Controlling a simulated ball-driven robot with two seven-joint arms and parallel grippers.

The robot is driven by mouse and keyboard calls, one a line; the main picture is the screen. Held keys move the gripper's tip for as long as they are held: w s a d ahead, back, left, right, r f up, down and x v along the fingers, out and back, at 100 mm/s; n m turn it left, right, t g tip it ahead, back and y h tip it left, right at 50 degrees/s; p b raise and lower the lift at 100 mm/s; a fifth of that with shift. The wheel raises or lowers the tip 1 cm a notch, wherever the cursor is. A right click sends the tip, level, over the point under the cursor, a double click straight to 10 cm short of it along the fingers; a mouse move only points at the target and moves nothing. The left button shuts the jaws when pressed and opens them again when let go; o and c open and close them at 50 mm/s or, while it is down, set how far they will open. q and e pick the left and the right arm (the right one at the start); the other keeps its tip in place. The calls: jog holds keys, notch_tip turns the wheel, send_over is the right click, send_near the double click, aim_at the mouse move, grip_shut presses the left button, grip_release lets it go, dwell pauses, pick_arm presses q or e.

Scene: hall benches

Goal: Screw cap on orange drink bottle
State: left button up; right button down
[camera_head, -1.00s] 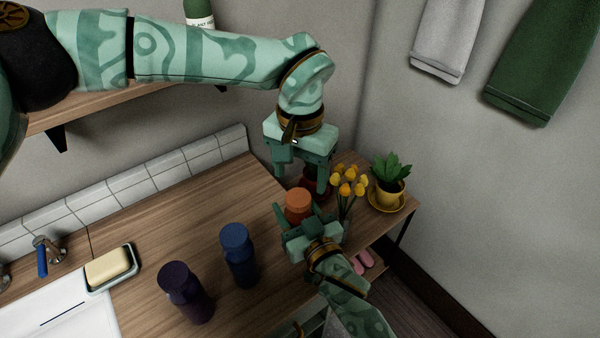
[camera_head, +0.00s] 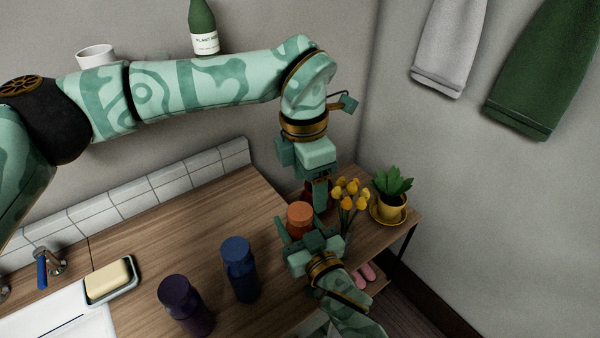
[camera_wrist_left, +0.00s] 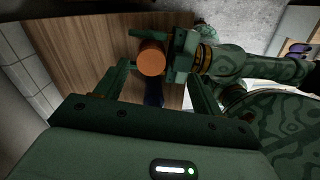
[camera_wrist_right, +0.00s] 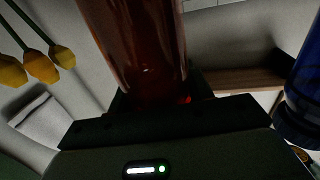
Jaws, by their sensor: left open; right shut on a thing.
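The orange cap (camera_head: 300,214) sits at the top of the bottle in my right gripper; whether it is threaded cannot be told. The bottle (camera_wrist_right: 135,45) fills the right wrist view as a reddish, glossy cylinder, and in the head view its body is mostly hidden. My right gripper (camera_head: 300,236) is shut on the bottle near the counter's right end. My left gripper (camera_head: 317,195) is open, pointing down just above and behind the cap. In the left wrist view, the cap (camera_wrist_left: 152,58) shows between the spread fingers, seemingly just beyond their tips.
A blue bottle (camera_head: 239,268) and a purple bottle (camera_head: 184,305) stand on the counter (camera_head: 180,235) to the left. A soap dish (camera_head: 125,290) lies beside the sink. Yellow tulips (camera_head: 351,195) and a potted plant (camera_head: 392,190) are close by on the right.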

aim_at(300, 210)
pick_arm(q)
jog(key=n, duration=0.6)
jog(key=shift+w+a+r+n, duration=0.15)
jog(key=shift+a+r+n, duration=0.05)
jog(key=shift+r+n, duration=0.15)
jog(key=n, duration=0.3)
jog(key=shift+a+r, duration=0.15)
jog(key=n, duration=0.5)
jog(key=shift+a+n+y, duration=0.25)
jog(key=shift+y, duration=0.05)
jog(key=n, duration=0.5)
jog(key=shift+a, duration=0.15)
jog(key=shift+f, duration=3.95)
